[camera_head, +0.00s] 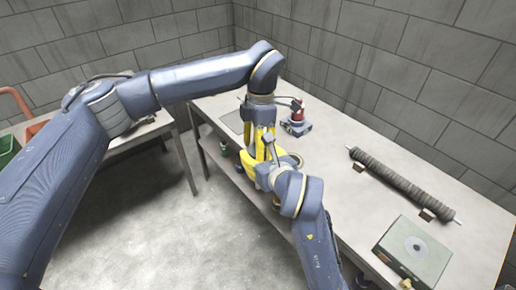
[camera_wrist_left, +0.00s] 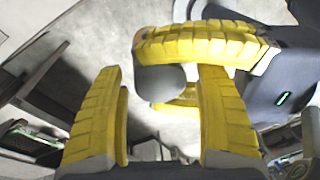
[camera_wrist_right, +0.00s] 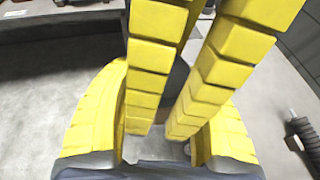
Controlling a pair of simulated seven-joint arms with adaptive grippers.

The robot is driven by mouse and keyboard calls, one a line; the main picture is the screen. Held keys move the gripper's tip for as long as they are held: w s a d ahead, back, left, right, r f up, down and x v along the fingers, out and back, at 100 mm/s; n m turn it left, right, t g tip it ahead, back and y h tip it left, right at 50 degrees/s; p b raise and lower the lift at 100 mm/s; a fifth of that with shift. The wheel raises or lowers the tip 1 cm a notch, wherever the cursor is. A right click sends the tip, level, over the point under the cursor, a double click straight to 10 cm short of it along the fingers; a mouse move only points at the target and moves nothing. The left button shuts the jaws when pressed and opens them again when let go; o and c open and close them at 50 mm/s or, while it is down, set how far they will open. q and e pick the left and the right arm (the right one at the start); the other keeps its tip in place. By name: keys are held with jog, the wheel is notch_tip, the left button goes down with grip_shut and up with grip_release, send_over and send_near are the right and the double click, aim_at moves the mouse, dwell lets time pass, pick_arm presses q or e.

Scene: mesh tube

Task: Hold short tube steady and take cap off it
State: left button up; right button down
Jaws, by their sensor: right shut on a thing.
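A dark grey rounded piece (camera_wrist_left: 162,84), the end of the short tube or its cap, shows in the left wrist view; I cannot tell which. It also shows partly in the right wrist view (camera_wrist_right: 177,80), between the yellow fingers. My left gripper (camera_head: 262,142) comes down from above. Its two fingers stand apart on either side of the grey piece, with gaps visible. The fingers hide most of the tube.
A long ribbed roller (camera_head: 400,182) lies on supports on the bench (camera_head: 350,215). A green-grey box (camera_head: 414,252) with a round disc stands at the near right. A red and blue device (camera_head: 297,120) stands behind the grippers. The bench between them is clear.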

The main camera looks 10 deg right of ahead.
pick_arm(q)
jog(key=c, duration=1)
jog(key=o, duration=1.1)
jog(key=shift+c, duration=0.2)
jog(key=shift+s+r, duration=0.1)
jog(key=shift+r, duration=2.15)
